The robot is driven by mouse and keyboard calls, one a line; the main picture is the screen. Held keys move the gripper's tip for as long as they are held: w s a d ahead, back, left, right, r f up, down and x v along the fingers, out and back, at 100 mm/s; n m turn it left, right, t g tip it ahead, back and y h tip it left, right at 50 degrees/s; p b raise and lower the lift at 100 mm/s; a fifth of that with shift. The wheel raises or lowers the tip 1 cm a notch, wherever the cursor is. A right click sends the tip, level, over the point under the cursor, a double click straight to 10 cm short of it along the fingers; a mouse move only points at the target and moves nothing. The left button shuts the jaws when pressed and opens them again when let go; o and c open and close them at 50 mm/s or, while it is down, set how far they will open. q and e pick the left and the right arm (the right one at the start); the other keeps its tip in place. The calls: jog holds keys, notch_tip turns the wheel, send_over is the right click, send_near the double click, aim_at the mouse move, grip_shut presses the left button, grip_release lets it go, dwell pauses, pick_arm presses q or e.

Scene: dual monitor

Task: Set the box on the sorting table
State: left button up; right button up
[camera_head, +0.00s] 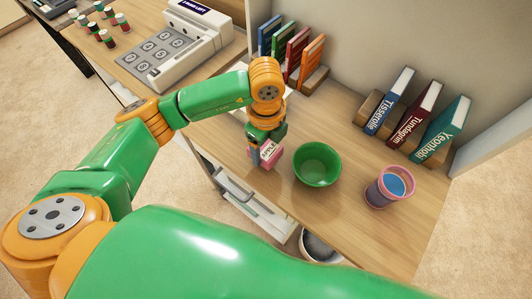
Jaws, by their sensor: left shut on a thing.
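A small pink box (268,154) with a white label sits between the fingers of my left gripper (265,143). The gripper points down and is shut on the box, beside the green bowl, near the front edge of the wooden table (352,225). I cannot tell whether the box touches the table top, since the fingers hide part of it. I cannot tell which of the two tables in view is the sorting table. My right gripper is not in view.
A green bowl (317,164) stands right of the box, and a pink cup (389,187) stands farther right. Books (388,103) line the back wall. A white keypad machine (180,45) and several small jars (105,35) stand on the other table. The table's front right is clear.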

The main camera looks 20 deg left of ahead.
aim_at(266, 155)
pick_arm(q)
jog(key=shift+f, duration=1.4)
jog(key=shift+f, duration=0.25)
jog(key=o, duration=1.4)
jog(key=shift+r, duration=0.1)
notch_tip(266, 155, up, 12)
jog(key=shift+d+r+p, duration=0.1)
jog(key=shift+r+p, duration=0.15)
jog(key=shift+p, duration=0.05)
jog(key=shift+s+f, duration=0.1)
